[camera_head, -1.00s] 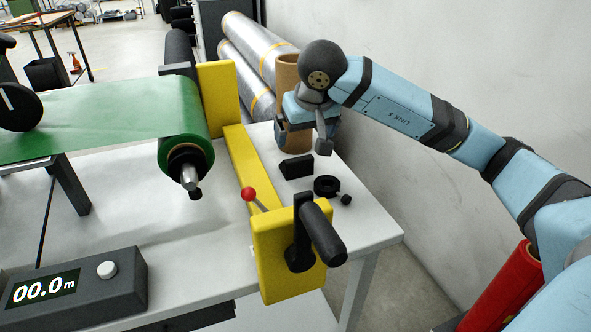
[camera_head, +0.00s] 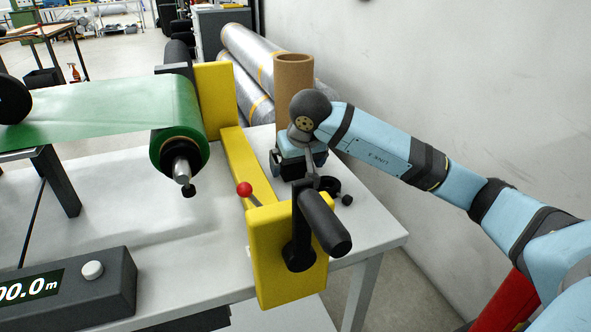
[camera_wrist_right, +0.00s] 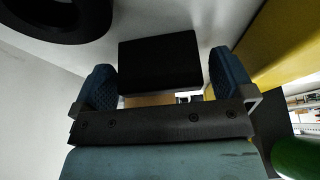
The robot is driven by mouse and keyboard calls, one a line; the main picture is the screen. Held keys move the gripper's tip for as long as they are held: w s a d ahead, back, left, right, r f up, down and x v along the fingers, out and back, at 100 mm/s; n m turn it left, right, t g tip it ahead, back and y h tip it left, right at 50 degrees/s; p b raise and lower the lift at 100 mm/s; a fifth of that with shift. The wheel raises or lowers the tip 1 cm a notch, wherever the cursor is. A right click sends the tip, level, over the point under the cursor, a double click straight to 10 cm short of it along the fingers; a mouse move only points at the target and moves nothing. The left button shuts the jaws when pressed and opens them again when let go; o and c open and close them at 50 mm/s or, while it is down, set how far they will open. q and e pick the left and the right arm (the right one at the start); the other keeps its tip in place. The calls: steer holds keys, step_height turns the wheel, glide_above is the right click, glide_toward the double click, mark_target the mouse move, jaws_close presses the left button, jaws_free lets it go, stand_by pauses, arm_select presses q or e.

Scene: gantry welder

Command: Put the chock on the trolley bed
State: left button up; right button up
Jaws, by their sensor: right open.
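The chock (camera_wrist_right: 160,62) is a black block on the white table. It shows between the two blue finger pads of my right gripper (camera_wrist_right: 162,82) in the right wrist view, toward the fingertip end. The right gripper is open and does not grip it. In the head view my right gripper (camera_head: 298,166) is low over the table between the yellow frame and the table's right edge, and it mostly hides the chock. I cannot make out a trolley bed in these views. My left gripper is not in view.
A black ring (camera_head: 327,186) and a small black knob (camera_head: 347,200) lie close by. The yellow frame (camera_head: 240,165) with a red-knobbed lever (camera_head: 244,189) stands left of the gripper. A brown tube (camera_head: 293,85) stands behind it. The wall (camera_head: 430,90) is at right.

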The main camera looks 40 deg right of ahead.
steer(key=shift+r, duration=0.1)
steer(key=c, duration=1.1)
